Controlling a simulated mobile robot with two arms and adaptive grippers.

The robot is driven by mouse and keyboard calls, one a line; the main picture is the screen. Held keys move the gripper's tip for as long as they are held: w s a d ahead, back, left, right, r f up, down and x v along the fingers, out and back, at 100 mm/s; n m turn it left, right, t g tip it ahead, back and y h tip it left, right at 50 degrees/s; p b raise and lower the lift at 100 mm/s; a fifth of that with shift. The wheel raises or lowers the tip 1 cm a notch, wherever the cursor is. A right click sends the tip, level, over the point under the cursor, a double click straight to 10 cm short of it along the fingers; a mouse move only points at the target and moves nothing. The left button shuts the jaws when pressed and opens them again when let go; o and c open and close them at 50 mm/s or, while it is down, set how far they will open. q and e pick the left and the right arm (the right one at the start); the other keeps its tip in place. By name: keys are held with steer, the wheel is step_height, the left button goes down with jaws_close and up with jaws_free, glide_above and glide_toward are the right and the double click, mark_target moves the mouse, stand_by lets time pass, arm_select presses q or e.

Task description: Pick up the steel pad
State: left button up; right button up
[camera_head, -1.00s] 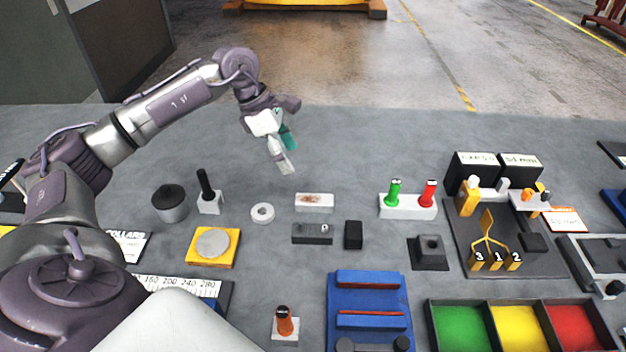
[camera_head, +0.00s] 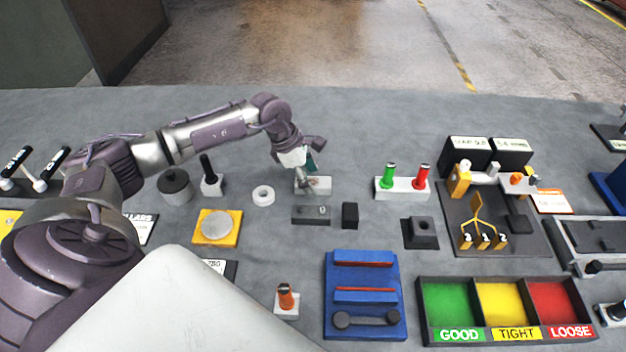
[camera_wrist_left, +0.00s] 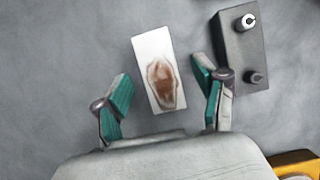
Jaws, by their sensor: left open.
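A white rectangular block (camera_head: 322,185) with a brown, uneven patch on top lies on the grey table near the middle. It also shows in the left wrist view (camera_wrist_left: 149,47), where the brown patch (camera_wrist_left: 162,84) is clear. I cannot tell whether this patch is the steel pad or a mark on the block. My left gripper (camera_head: 307,174) is open above the block and hides part of it in the head view. In the left wrist view its two teal-lined fingers stand either side of the block, with gaps on both sides. My right gripper is not in view.
A dark block with two pegs (camera_wrist_left: 240,50) lies close beside the right finger in the wrist view. A white ring (camera_head: 263,195), a black block (camera_head: 350,215) and a yellow plate with a grey disc (camera_head: 217,227) are nearby. The table behind is clear.

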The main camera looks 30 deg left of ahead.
arm_select(q)
steer(key=shift+w+d+f, duration=0.1)
steer(key=shift+d+f, duration=0.05)
steer(key=shift+f, duration=0.3)
steer(key=shift+f+b, duration=0.25)
steer(key=shift+b, duration=0.2)
stand_by(0.4)
steer(key=shift+r, duration=0.1)
jaws_close()
